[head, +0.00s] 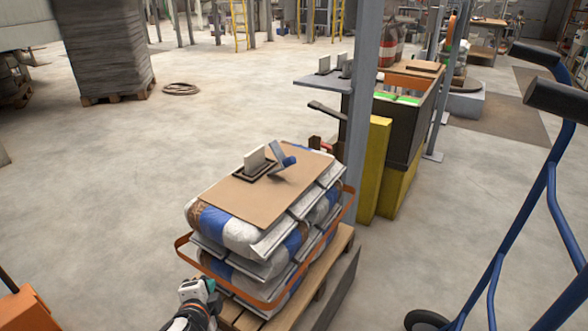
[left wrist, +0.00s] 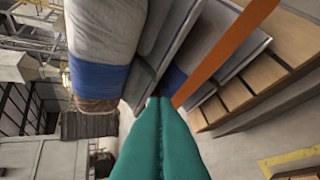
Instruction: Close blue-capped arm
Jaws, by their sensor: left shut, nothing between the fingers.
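The blue-capped arm (head: 289,161) is on the cardboard sheet (head: 245,196) on top of the stacked bags. It is a grey lever with a blue end, tilted up from a dark base next to an upright pale plate (head: 254,158). My left gripper (head: 213,296) is low at the front left of the stack, well below and apart from the arm. In the left wrist view its teal fingers (left wrist: 158,105) are together with nothing between them, close to the bags and an orange strap. The blue-capped arm does not show there. My right gripper is not in view.
The bags (head: 240,232) lie on a wooden pallet (head: 250,318) with an orange band (head: 180,244) around them. A grey post (head: 361,100) and yellow guard (head: 374,165) stand behind right. A blue hand truck (head: 495,260) is at the right.

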